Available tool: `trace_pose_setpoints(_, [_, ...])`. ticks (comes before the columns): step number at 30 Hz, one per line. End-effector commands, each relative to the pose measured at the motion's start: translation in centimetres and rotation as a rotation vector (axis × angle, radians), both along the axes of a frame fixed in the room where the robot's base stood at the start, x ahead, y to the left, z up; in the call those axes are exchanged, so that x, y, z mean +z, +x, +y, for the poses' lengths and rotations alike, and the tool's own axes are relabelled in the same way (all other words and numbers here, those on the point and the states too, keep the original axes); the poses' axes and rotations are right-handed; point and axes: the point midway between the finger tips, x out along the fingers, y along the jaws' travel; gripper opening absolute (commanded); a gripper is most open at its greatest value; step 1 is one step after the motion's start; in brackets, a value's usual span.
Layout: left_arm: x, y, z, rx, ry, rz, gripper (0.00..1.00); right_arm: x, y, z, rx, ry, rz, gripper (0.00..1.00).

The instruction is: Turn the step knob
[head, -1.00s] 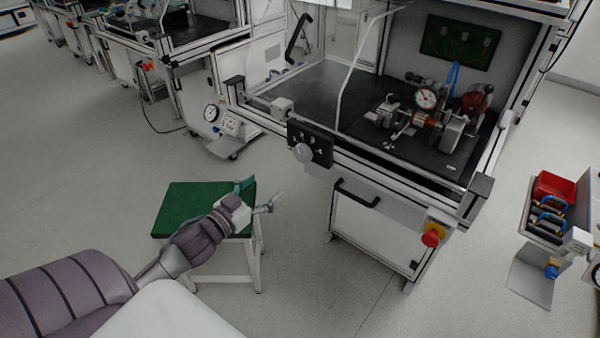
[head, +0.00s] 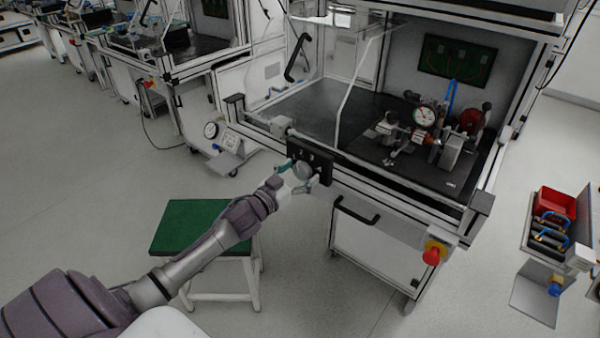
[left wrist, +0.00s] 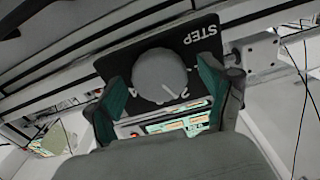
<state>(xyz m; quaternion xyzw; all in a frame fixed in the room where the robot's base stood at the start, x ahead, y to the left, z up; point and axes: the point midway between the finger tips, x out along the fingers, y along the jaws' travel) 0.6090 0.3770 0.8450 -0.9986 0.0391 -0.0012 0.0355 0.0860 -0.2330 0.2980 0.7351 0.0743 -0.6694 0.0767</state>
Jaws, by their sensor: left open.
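The step knob is a round grey dial (left wrist: 159,75) with a white pointer line, on a black panel (left wrist: 205,35) lettered "STEP" in the left wrist view. In the head view the knob (head: 302,170) sits on the black panel (head: 322,160) on the front rail of the test bench. My left gripper (head: 298,180) is at the knob, open. In the left wrist view its teal-padded fingers (left wrist: 160,95) stand one on each side of the knob. I cannot tell whether they touch it. My right gripper is not in view.
A green-topped stool (head: 190,222) stands under my left arm. The bench has a black handle (head: 357,212) and a red emergency button (head: 432,256) below the panel. A gauge fixture (head: 425,118) stands on the bench top. A cart with a red bin (head: 556,202) is at right.

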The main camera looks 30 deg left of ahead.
Motion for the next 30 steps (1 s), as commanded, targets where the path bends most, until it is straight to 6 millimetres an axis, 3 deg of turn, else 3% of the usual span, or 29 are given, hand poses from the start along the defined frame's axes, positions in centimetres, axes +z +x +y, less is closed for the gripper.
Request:
trace_pose_setpoints(9, [-0.02, 0.21, -0.04, 0.0, 0.0, 0.0, 0.81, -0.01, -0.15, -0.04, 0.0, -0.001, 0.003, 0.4])
trace_pose_setpoints(20, [-0.02, 0.19, -0.03, 0.0, 0.0, 0.0, 0.22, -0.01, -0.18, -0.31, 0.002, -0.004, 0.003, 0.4])
trace_pose_setpoints(30, [0.06, 0.19, -0.06, 0.0, 0.058, -0.005, 0.22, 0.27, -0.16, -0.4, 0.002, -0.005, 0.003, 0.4])
